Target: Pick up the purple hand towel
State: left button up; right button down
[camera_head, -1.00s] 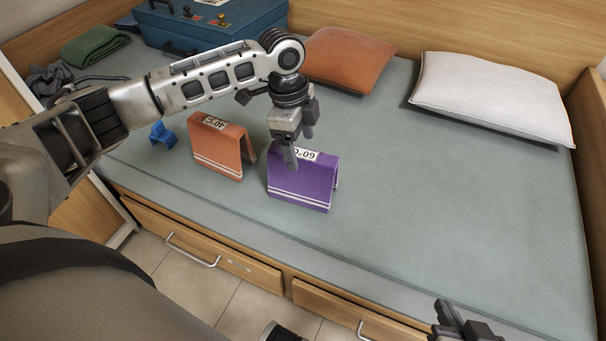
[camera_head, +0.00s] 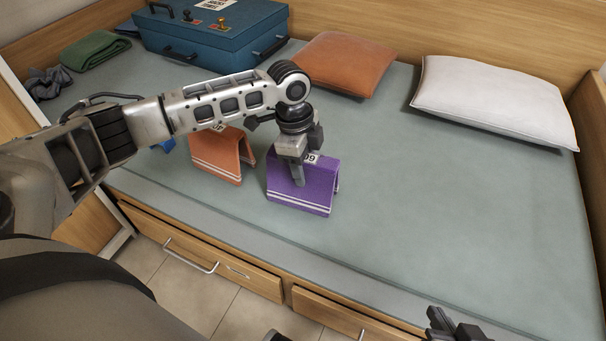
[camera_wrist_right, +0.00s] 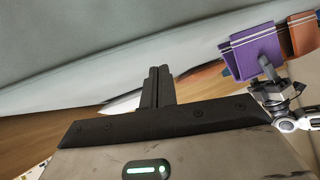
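The purple towel (camera_head: 300,197) stands tent-like on the bed, with white stripes along its lower edge and a partly covered white label on top. It also shows in the right wrist view (camera_wrist_right: 250,56). My left gripper (camera_head: 303,172) is over its top edge, pointing down. One finger lies in front of the near face; the other is hidden behind the towel. The fingers look spread, with no clear grip on the cloth. My right gripper (camera_head: 455,324) is off the bed's front edge; its fingers are together and empty in the right wrist view (camera_wrist_right: 158,88).
An orange towel (camera_head: 217,158) stands close left of the purple one. A blue object (camera_head: 166,146) is partly behind my left arm. A blue case (camera_head: 215,40), green towel (camera_head: 95,50), orange pillow (camera_head: 345,64) and white pillow (camera_head: 492,98) lie further back. The bed's right side is clear.

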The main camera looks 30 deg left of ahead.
jog(key=shift+d+r, duration=0.1)
jog(key=shift+r, duration=0.05)
